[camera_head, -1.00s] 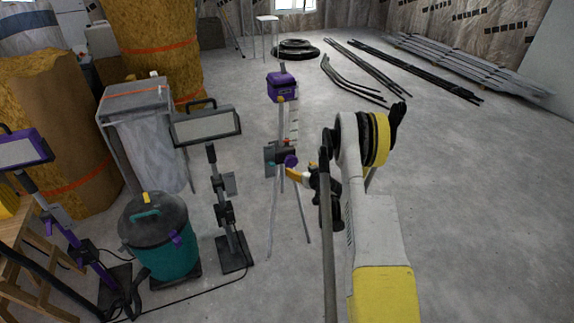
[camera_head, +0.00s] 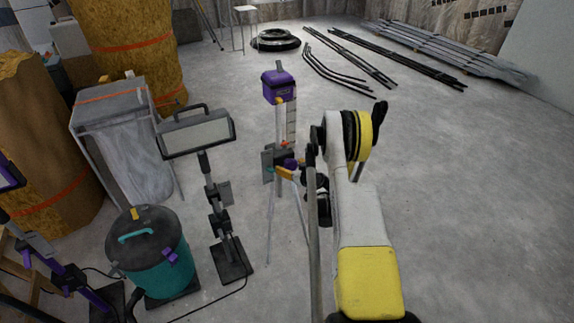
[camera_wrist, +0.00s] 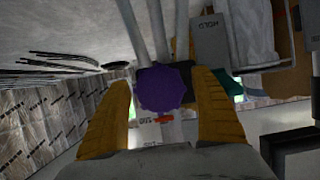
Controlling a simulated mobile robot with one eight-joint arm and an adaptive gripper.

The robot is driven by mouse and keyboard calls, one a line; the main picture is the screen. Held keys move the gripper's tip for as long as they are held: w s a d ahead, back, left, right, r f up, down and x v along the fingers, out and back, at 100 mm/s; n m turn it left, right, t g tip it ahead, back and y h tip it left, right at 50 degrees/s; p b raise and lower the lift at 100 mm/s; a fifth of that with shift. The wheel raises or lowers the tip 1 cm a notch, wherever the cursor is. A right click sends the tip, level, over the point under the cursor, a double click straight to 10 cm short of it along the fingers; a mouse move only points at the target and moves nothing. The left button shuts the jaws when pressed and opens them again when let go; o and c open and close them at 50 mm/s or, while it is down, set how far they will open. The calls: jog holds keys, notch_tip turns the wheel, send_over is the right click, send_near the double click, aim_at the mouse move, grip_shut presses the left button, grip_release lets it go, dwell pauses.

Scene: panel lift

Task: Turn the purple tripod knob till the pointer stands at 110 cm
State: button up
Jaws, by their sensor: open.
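The purple tripod knob (camera_head: 290,164) is on the front of the tripod column, below a purple laser head (camera_head: 278,86). In the wrist view the knob (camera_wrist: 163,88) appears lobed and sits between two yellow fingers. My gripper (camera_wrist: 165,79) is open, one finger on each side of the knob; contact is not clear. In the head view my gripper (camera_head: 290,173) is at the knob, partly hidden by my arm. A white scale (camera_head: 291,126) runs up the tripod, with a small red pointer (camera_head: 285,143) near its lower end. The reading is too small to tell.
A work lamp (camera_head: 197,134) on a stand and a teal-and-black vacuum (camera_head: 151,252) stand left of the tripod. A bag stand (camera_head: 110,98) is behind them. Dark pipes (camera_head: 350,57) lie on the floor behind. The floor right of my arm is clear.

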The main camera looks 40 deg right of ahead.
jog(key=shift+s, duration=0.1)
jog(key=shift+c, duration=0.2)
jog(key=c, duration=1.2)
jog(key=shift+o, duration=0.2)
jog(key=shift+m, duration=0.3)
jog(key=m+t+y, duration=0.1)
jog(key=m+y, duration=0.1)
jog(key=m, duration=0.1)
jog(key=shift+m+y, duration=0.3)
jog(key=shift+m, duration=0.1)
jog(key=shift+m+t+y, duration=0.7)
jog(key=shift+m+y, duration=0.2)
jog(key=shift+m, duration=0.7)
jog(key=shift+r, duration=0.1)
jog(key=o, duration=1.2)
